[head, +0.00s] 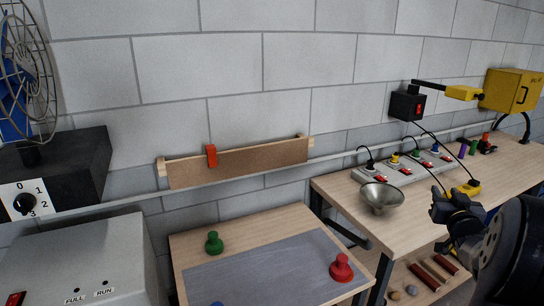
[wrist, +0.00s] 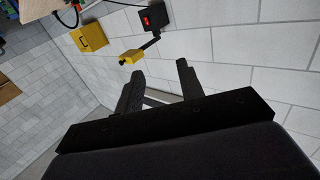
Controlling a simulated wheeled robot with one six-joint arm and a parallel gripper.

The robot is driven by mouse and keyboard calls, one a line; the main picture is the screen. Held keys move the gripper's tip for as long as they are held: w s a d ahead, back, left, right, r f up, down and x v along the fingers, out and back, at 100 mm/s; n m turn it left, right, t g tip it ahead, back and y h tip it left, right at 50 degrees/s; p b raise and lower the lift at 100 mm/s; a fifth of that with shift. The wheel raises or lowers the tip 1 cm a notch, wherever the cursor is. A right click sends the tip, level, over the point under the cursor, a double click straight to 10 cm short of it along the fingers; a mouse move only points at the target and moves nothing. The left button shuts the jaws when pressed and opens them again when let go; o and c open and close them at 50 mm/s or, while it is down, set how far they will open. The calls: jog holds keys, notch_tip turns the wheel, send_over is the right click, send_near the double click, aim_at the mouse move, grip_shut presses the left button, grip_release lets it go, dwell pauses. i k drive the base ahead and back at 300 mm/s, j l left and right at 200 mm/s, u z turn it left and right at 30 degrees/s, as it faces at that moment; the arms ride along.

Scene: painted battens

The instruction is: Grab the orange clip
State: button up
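The orange clip (head: 211,156) sits on the upper edge of a brown board (head: 240,163) that is mounted low on the block wall, left of centre in the head view. The clip does not show in the wrist view. My gripper (head: 441,198) is at the right of the head view, over the right-hand bench and well to the right of the clip. In the wrist view my gripper (wrist: 160,82) has its two dark fingers spread apart with nothing between them.
A metal bowl (head: 381,198) and power strips (head: 405,168) stand on the right bench. A lower table (head: 205,255) holds green (head: 214,243) and red (head: 342,268) knobbed pieces. A fan and grey box (head: 85,262) are at left. A rail runs along the wall.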

aim_at(210, 150)
jog(key=i+j+u, duration=0.15)
jog(key=u, duration=0.3)
jog(key=i+j+u, duration=0.15)
jog(key=u, duration=0.25)
jog(key=i+j+u, duration=0.2)
jog(key=u, duration=0.25)
jog(key=i+j, duration=0.1)
jog(key=i, duration=0.15)
